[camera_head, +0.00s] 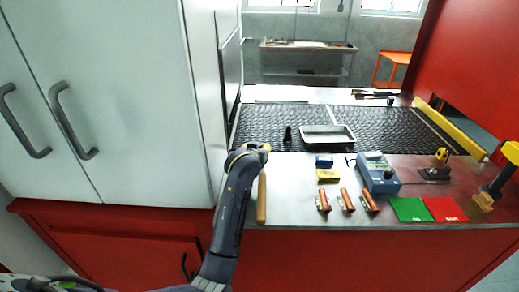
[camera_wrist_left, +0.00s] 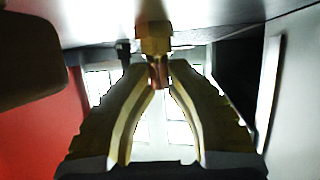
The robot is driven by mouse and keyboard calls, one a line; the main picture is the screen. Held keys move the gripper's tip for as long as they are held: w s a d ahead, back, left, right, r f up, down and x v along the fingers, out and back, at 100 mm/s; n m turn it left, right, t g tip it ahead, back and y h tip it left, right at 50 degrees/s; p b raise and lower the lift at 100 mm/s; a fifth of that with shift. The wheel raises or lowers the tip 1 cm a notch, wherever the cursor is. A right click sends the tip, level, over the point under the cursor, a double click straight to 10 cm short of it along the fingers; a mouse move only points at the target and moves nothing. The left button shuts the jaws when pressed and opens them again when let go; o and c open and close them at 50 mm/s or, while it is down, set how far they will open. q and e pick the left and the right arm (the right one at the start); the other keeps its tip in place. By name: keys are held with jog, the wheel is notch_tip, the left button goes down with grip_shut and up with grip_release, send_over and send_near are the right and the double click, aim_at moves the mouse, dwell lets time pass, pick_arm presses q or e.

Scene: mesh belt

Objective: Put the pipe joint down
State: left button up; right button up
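In the left wrist view the pipe joint has a brass hex nut (camera_wrist_left: 155,40) and a short copper stub (camera_wrist_left: 159,74). My left gripper (camera_wrist_left: 159,68) has its two fingertips closed in on either side of the copper stub. The nut sticks out past the tips, close to a grey surface; I cannot tell whether it touches. In the head view my left arm reaches up to the counter's left end, where its wrist (camera_head: 247,155) hides the fingers and the pipe joint. My right gripper is not in view.
The black mesh belt (camera_head: 385,125) holds a metal tray (camera_head: 328,143) and a small dark object (camera_head: 287,135). A wooden stick (camera_head: 262,200) lies beside my left arm. The counter (camera_head: 300,212) carries a blue meter (camera_head: 378,173), several small items, and green and red mats (camera_head: 410,210). White cabinets (camera_head: 120,90) stand left.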

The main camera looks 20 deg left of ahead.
pick_arm(q)
jog(key=o, duration=0.5)
jog(key=shift+c, duration=0.2)
jog(key=shift+r, duration=0.2)
jog(key=v, duration=1.2)
